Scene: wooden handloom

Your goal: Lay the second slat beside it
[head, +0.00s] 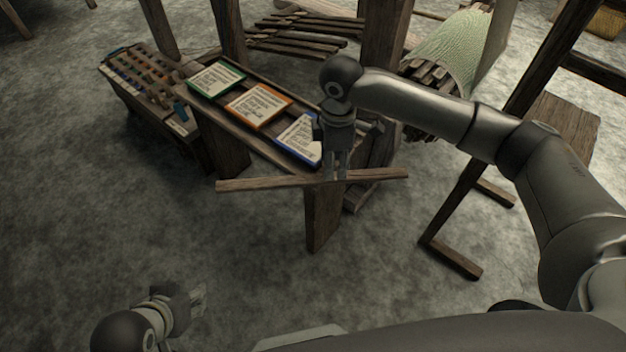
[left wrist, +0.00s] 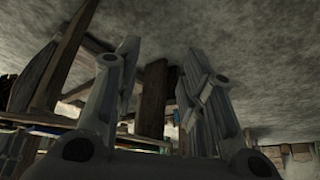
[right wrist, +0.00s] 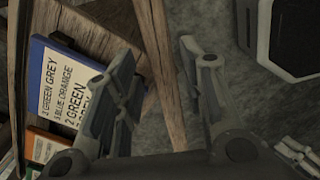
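A long thin wooden slat (head: 260,184) lies across my right gripper (head: 335,176), roughly level, near the bench's close end. In the right wrist view the slat (right wrist: 158,60) runs between the two fingers of the right gripper (right wrist: 160,60), which close in on its long edges. Both slat ends stick out past the gripper. My left gripper (head: 197,300) is low at the bottom left, away from the slat, over the floor. In the left wrist view its fingers (left wrist: 160,65) are wide apart with nothing between them. I cannot pick out another single slat lying beside this one.
The narrow wooden bench (head: 215,110) carries a green-framed card (head: 216,78), an orange-framed card (head: 258,105) and a blue-framed card (head: 298,139). A box of small pegs (head: 150,85) stands left. Dark slats (head: 300,32) and a cloth roll (head: 450,50) are behind. Floor is clear in front.

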